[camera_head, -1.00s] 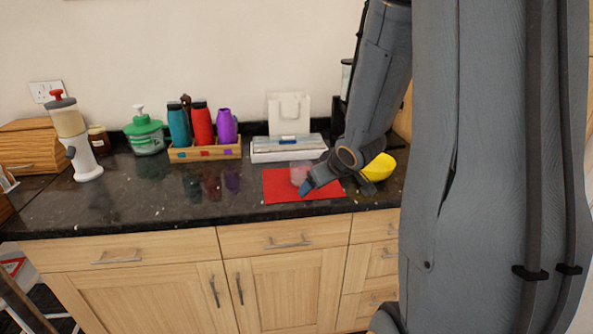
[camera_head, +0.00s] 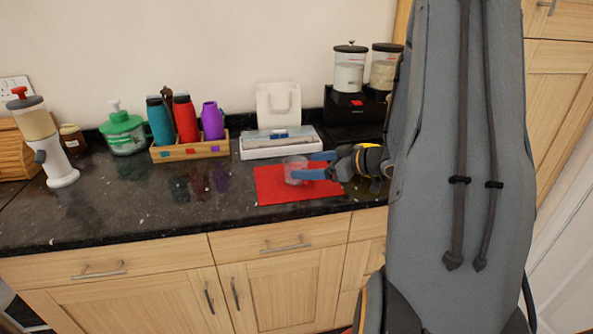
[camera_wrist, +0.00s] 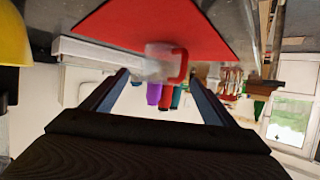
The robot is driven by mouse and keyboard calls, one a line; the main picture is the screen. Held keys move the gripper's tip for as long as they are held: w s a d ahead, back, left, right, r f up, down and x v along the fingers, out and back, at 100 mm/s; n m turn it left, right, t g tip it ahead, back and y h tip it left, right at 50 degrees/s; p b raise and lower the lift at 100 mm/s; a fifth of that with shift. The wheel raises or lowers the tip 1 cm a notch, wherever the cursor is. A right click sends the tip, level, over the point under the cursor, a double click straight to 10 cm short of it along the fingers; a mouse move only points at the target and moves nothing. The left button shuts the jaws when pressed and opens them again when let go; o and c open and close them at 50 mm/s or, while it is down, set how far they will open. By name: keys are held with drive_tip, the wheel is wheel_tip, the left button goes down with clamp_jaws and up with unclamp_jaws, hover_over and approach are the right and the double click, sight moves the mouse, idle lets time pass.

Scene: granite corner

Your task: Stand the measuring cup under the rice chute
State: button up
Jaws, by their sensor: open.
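The measuring cup (camera_head: 294,164) is clear, with a red handle that shows in the wrist view. It stands on the red mat (camera_head: 272,191), and the blue fingers partly overlap it. My gripper (camera_head: 311,165) comes in low from the right, fingers spread around the cup's near side. In the wrist view my gripper (camera_wrist: 159,73) is open, and the cup (camera_wrist: 157,64) appears just ahead between the fingertips; I cannot tell whether they touch it. Two clear canisters (camera_head: 349,74) with pale grain stand on a black base (camera_head: 350,108) at the back right. Any chute there is unclear.
A white dispenser (camera_head: 56,158) with a red knob stands far left. A wooden rack (camera_head: 190,150) of bottles and a white tray (camera_head: 265,150) sit behind the mat. A yellow bowl (camera_wrist: 12,40) shows at the wrist view's edge. The front left counter is clear.

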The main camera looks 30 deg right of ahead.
sight(307, 165)
drive_tip(key=x, duration=0.3)
drive_tip(key=shift+w+a+f+p, duration=0.1)
drive_tip(key=shift+w+a+p, duration=0.05)
drive_tip(key=shift+p, duration=0.2)
drive_tip(key=c, duration=1.2)
drive_tip(key=shift+c, duration=0.2)
